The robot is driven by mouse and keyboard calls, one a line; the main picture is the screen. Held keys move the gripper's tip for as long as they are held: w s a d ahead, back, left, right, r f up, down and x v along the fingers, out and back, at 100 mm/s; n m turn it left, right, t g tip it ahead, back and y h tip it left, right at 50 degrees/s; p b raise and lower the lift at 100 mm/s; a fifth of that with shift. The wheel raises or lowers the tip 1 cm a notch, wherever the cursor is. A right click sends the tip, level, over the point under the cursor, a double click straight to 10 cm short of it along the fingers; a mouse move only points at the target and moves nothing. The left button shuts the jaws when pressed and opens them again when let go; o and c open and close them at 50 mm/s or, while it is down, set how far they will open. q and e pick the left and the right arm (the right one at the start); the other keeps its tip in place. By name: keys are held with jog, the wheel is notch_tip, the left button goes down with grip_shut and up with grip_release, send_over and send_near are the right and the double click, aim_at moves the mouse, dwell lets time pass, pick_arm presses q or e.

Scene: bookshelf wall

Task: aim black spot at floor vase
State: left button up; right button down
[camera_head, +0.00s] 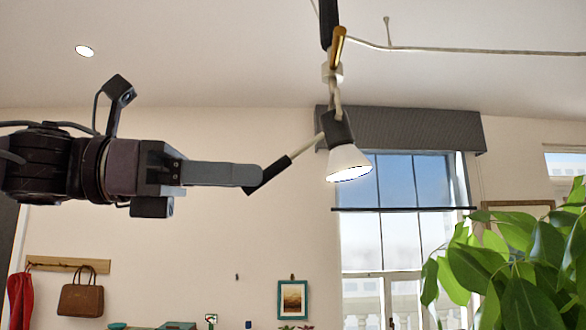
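The spot lamp (348,164) hangs in the upper middle of the view. Its white shade tilts down, with a lit face, under a black upper part (338,129). A pale rod with a black grip (276,169) sticks out from it, down to the left. My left gripper (255,177) reaches in from the left, its fingertips overlapping the grip's lower end. I see the fingers side-on, one hiding the other, so whether they are closed on the grip is unclear. No floor vase shows. My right gripper is out of view.
A gold piece (338,47) and a black stem (328,18) are above the lamp, near a ceiling rail (470,50). A leafy plant (520,262) fills the lower right. A window (405,240) with a dark valance (410,130) stands behind. A bag (80,298) hangs at lower left.

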aim_at(275, 175)
pick_arm(q)
jog(key=d, duration=0.1)
jog(key=d+p, duration=0.1)
jog(key=d, duration=0.2)
jog(key=shift+w+d+r, duration=0.15)
jog(key=shift+w+d, duration=0.05)
jog(key=shift+w, duration=0.05)
jog(key=shift+s+d+p, duration=0.1)
jog(key=shift+d+p, duration=0.25)
jog(key=shift+p, duration=0.05)
jog(key=shift+d, duration=0.15)
grip_shut()
